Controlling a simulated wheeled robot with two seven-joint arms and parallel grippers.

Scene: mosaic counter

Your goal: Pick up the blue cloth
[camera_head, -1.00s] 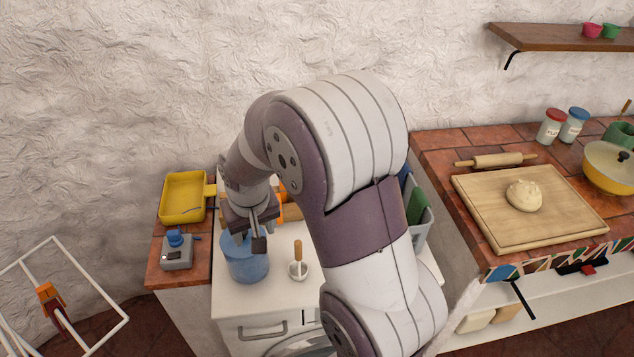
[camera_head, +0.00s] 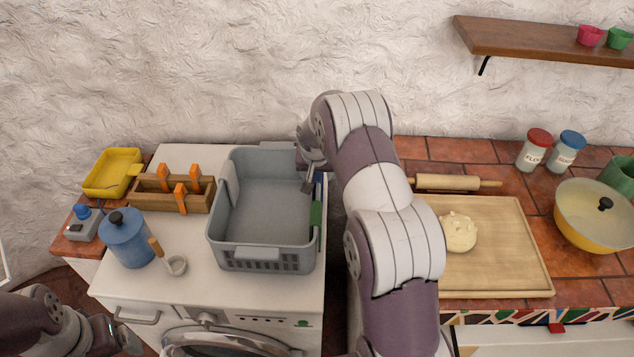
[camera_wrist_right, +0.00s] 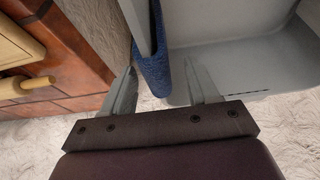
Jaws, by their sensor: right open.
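The blue cloth (camera_wrist_right: 152,62) hangs over the wall of a grey basket (camera_head: 226,252). In the head view it is mostly hidden by my right arm and gripper. My right gripper (camera_head: 309,182) is at the basket's right wall, towards the back. In the right wrist view its jaws (camera_wrist_right: 158,66) are open, with one finger on each side of the cloth's lower part; I cannot tell whether they touch it. A green cloth (camera_head: 316,218) hangs on the same wall, nearer the front. My left arm shows at the bottom left, its jaws not clear.
The basket stands on a white washing machine (camera_head: 190,292), beside a wooden caddy with orange pegs (camera_head: 150,203), a blue canister (camera_head: 127,240) and a small dipper (camera_head: 176,264). The tiled counter on the right holds a board with dough (camera_head: 500,270) and a rolling pin (camera_head: 455,183).

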